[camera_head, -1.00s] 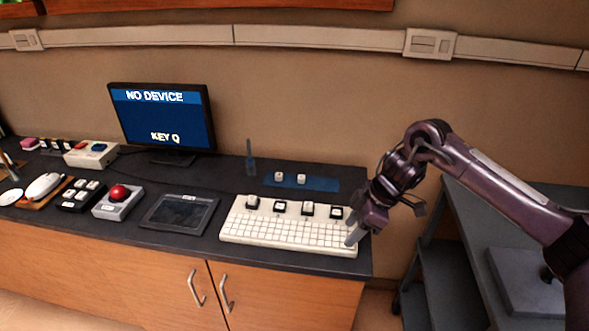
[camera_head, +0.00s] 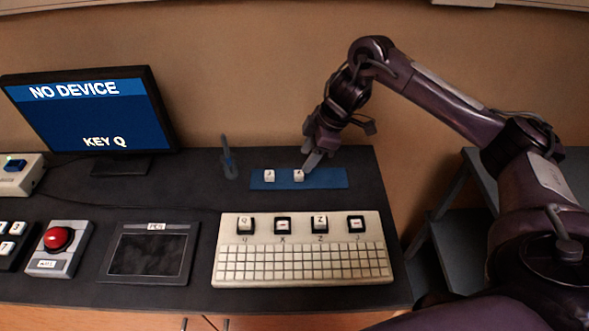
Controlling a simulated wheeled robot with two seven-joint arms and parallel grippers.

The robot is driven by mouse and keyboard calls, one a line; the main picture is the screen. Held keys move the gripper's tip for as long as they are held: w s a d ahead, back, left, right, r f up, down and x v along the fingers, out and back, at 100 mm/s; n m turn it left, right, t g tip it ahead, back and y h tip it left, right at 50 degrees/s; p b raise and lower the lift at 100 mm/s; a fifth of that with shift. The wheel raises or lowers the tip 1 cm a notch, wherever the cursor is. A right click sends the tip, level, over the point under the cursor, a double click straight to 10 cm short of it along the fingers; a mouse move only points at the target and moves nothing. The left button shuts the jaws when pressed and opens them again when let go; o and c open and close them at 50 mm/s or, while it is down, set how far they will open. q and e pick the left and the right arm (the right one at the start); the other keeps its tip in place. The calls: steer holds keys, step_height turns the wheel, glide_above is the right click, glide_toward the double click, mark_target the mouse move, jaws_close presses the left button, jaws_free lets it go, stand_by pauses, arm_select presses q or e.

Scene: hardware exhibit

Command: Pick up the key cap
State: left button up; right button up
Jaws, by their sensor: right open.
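Two white key caps lie on a blue mat (camera_head: 330,179) at the back of the counter: a left key cap (camera_head: 269,175) and a right key cap (camera_head: 299,175). My right gripper (camera_head: 310,163) is open, its fingertips just above and beside the right key cap. I cannot tell whether they touch it. My left gripper is not in view.
A monitor (camera_head: 90,115) at the left reads "NO DEVICE" and "KEY Q". A pen-like tool (camera_head: 228,160) stands left of the mat. A tablet (camera_head: 150,253) and a red button box (camera_head: 58,245) lie left of the keyboard. Grey shelving (camera_head: 450,245) stands at the right.

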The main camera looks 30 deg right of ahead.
mark_target(300, 173)
steer(key=shift+a+f, duration=0.15)
steer(key=shift+f, duration=0.4)
steer(key=x, duration=0.4)
steer(key=shift+d+f+p, duration=0.2)
steer(key=shift+f+p, duration=0.1)
steer(key=shift+f, duration=0.15)
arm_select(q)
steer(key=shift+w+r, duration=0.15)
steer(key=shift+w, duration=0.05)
arm_select(e)
jaws_close()
